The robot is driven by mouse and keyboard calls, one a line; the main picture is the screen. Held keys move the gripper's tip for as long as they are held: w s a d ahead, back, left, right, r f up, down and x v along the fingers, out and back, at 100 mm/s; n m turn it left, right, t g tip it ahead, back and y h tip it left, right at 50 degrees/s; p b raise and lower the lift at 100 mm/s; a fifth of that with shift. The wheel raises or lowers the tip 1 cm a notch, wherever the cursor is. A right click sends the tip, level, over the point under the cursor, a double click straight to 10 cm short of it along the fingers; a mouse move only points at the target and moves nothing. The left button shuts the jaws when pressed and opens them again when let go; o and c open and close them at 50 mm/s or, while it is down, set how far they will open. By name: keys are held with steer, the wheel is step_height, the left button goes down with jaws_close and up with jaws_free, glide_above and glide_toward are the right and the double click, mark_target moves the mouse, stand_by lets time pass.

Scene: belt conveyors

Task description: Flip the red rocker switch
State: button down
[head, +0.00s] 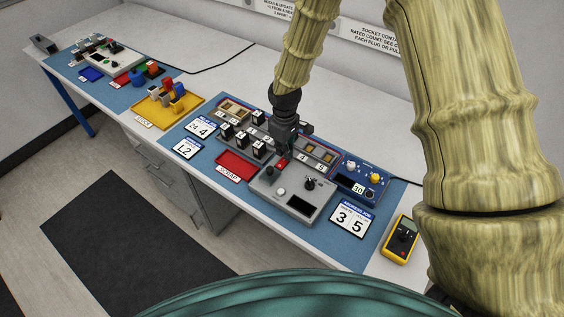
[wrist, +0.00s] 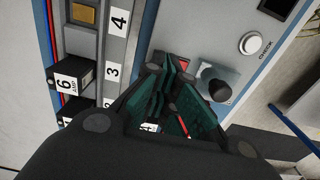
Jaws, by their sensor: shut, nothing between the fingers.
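The red rocker switch (head: 282,163) sits on the back left part of a grey control panel (head: 262,188). My gripper (head: 283,148) points down just behind and above it, at the end of the arm. The gripper is shut and empty. In the wrist view, its fingertips (wrist: 168,66) are together beside a red patch (wrist: 184,63) that looks like the switch. The fingers cover part of it, so I cannot tell whether they touch it or which way the rocker is tilted.
The panel carries a black knob (head: 310,184), a white button (head: 281,192) and a dark display (head: 300,206). Behind are upright black modules (head: 259,149) and a blue box (head: 362,185). A red scrap tray (head: 224,174) lies left. A yellow meter (head: 396,250) lies right.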

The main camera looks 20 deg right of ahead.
mark_target(284, 160)
steer(key=shift+f+b, duration=0.45)
steer(key=shift+f, duration=0.7)
stand_by(1.0)
steer(key=shift+r+p, duration=2.6)
steer(key=shift+r, duration=0.95)
